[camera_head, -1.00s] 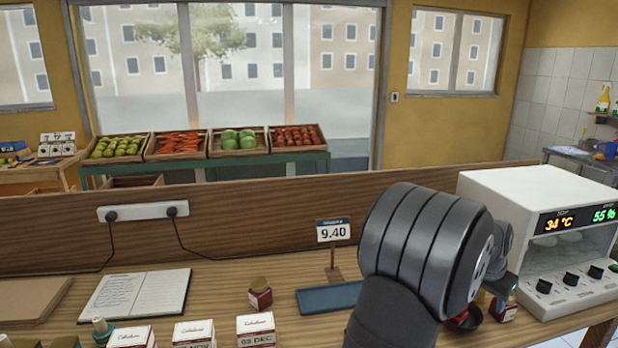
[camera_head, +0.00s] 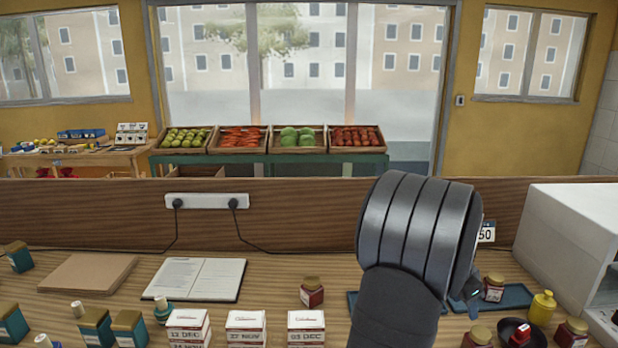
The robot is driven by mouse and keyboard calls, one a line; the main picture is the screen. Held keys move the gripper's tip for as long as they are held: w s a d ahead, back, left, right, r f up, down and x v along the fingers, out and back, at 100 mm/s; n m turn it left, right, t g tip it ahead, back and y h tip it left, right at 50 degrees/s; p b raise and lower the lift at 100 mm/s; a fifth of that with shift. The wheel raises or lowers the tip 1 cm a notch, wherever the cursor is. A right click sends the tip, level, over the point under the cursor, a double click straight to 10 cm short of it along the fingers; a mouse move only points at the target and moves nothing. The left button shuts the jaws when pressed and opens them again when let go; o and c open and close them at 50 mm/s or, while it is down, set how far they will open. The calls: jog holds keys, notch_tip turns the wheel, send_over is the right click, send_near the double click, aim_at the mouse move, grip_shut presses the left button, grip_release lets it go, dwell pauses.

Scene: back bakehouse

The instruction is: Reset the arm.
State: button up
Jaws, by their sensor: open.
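My arm's dark grey ribbed link fills the right-centre of the head view, above the wooden counter (camera_head: 270,270). It hides most of my gripper (camera_head: 470,290). Only a small blue-grey part of the gripper shows at the link's right edge, in front of a blue tray (camera_head: 515,295). The jaws are open; no object shows in them. A jar with a dark red lid (camera_head: 494,287) stands on the tray, just right of the gripper. I cannot tell whether they touch.
Several white boxes (camera_head: 247,330) and green tins (camera_head: 97,325) line the front. A yellow bottle (camera_head: 542,307), black dish (camera_head: 522,332) and white oven (camera_head: 580,235) stand at right.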

jog(key=w+a+f, duration=0.4)
jog(key=w+f, duration=0.1)
jog(key=w, duration=0.2)
jog(key=shift+w, duration=0.4)
jog(key=shift+a+f, duration=0.1)
